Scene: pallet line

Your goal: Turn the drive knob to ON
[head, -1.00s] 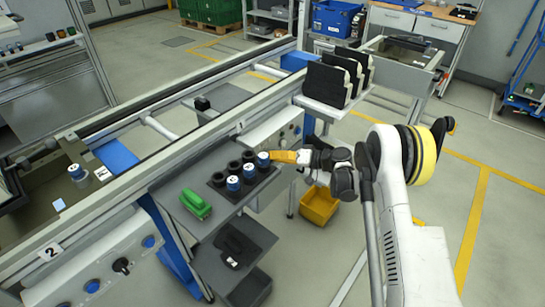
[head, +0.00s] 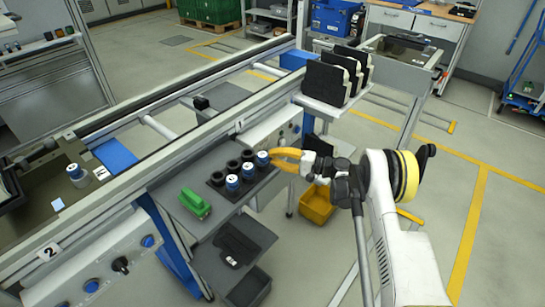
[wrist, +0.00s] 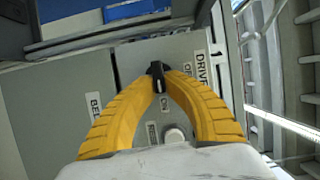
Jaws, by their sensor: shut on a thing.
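The drive knob (wrist: 157,75) is a small black handle on a grey panel (wrist: 140,55). In the wrist view, labels reading DRIVE, OFF and ON are around it, and its handle lies roughly upright in the picture. My gripper (wrist: 160,80) has its two yellow fingertips closed on the knob from both sides. In the head view, my gripper (head: 272,158) is at the front panel of the line, beside the small tray with cups, and hides the knob. Which label the knob points to is hard to tell.
A white push button (wrist: 174,135) sits below the knob on the panel. A yellow bin (head: 317,205) is below.

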